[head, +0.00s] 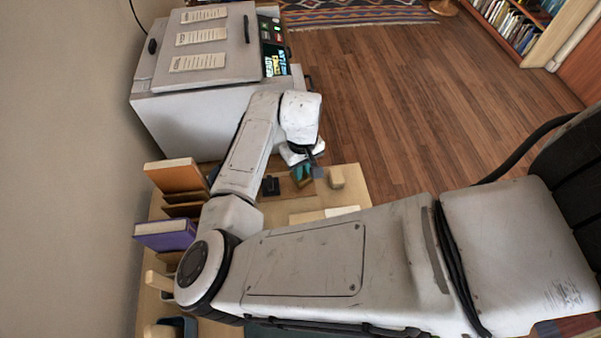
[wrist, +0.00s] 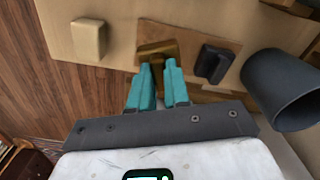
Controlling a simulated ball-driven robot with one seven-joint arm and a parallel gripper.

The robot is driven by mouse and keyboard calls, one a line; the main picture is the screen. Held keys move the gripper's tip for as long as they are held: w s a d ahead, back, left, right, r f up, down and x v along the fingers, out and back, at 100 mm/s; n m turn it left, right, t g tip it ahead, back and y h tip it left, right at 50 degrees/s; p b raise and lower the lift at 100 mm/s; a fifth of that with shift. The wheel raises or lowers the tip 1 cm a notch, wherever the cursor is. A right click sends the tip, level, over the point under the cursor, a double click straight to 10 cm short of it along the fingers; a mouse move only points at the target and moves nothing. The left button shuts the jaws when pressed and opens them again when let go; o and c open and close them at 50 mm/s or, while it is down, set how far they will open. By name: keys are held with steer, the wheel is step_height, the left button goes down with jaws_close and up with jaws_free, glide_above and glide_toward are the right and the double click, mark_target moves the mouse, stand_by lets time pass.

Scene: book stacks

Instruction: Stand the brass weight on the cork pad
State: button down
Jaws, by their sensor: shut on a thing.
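The brass weight (wrist: 157,51) is a golden-brown piece between the teal fingertips of my gripper (wrist: 158,64) in the wrist view. My gripper is shut on it, and the fingers hide part of it. The brown cork pad (wrist: 188,33) lies on the table, and the weight appears over its left part. I cannot tell whether the weight touches the pad. In the head view my gripper (head: 303,173) is low over the table's far end, and the weight is hard to make out there.
A black object (wrist: 214,63) sits at the pad's right side; it also shows in the head view (head: 270,186). A beige block (wrist: 88,39) stands left of the pad. A dark grey cup (wrist: 281,88) is at the right. Books (head: 177,177) stand at the left edge.

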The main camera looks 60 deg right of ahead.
steer(key=shift+w+f+p, duration=0.2)
steer(key=shift+f+p, duration=0.15)
steer(key=shift+f, duration=1.4)
steer(key=shift+f, duration=0.1)
steer(key=c, duration=1.1)
jaws_free()
